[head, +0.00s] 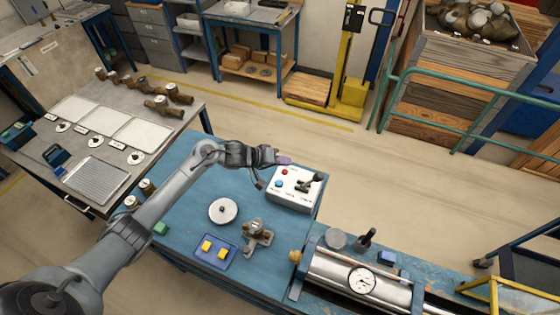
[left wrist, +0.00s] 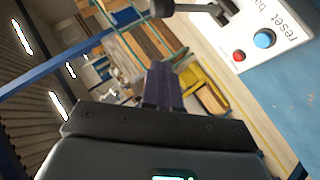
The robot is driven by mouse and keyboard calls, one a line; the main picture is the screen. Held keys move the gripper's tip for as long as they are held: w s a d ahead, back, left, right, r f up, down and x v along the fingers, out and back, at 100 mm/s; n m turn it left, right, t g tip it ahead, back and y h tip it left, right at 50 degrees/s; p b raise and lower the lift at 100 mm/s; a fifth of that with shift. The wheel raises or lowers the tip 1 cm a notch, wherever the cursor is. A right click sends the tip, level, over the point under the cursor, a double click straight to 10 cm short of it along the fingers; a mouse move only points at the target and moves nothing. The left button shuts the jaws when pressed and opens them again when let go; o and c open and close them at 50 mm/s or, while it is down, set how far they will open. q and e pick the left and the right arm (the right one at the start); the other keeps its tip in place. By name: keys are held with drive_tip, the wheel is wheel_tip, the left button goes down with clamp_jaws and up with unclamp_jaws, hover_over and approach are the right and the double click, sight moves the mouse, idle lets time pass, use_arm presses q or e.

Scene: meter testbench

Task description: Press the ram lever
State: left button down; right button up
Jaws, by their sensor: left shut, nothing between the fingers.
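A white control box (head: 293,190) stands at the far right corner of the blue bench. It has a red button (head: 284,172), a blue button (head: 278,184) and a black lever (head: 313,182) on its right part. The lever's label is too small to read. In the left wrist view, the box (left wrist: 255,35) is at the upper right and part of a dark lever (left wrist: 205,10) shows at the top edge. My left gripper (head: 285,160) is shut and empty, near the box's far left edge, apart from the lever. Its closed fingers (left wrist: 162,85) show in the left wrist view.
A metal cylinder with a gauge (head: 361,280) lies on the bench at the lower right, with another black handle (head: 367,238) behind it. A round disc (head: 222,211), a brass-coloured meter (head: 257,235) and a blue tray (head: 214,264) sit left of it.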

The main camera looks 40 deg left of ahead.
use_arm(q)
drive_tip(key=shift+v, duration=0.8)
drive_tip(key=s+d+f+g, duration=0.1)
drive_tip(key=s+d+f, duration=0.1)
drive_tip(key=s+f, duration=0.35)
drive_tip(key=s+d+f+g+p, duration=0.1)
drive_tip(key=s+d+f+p, duration=0.35)
drive_tip(key=s+d, duration=1.05)
drive_tip(key=s+a+r+m+g+y, duration=0.1)
drive_tip(key=s+r+m+g+y, duration=0.1)
drive_tip(key=s+r+m, duration=0.2)
drive_tip(key=s+a+r+m+g+y+b, duration=0.1)
drive_tip(key=s+a+r+m+g+y, duration=0.1)
drive_tip(key=s+r, duration=0.4)
drive_tip(key=s+m+y, duration=0.1)
drive_tip(key=s+m, duration=0.1)
drive_tip(key=shift+s+a+r, duration=0.2)
drive_tip(key=shift+s+a, duration=0.05)
drive_tip(key=shift+a, duration=0.05)
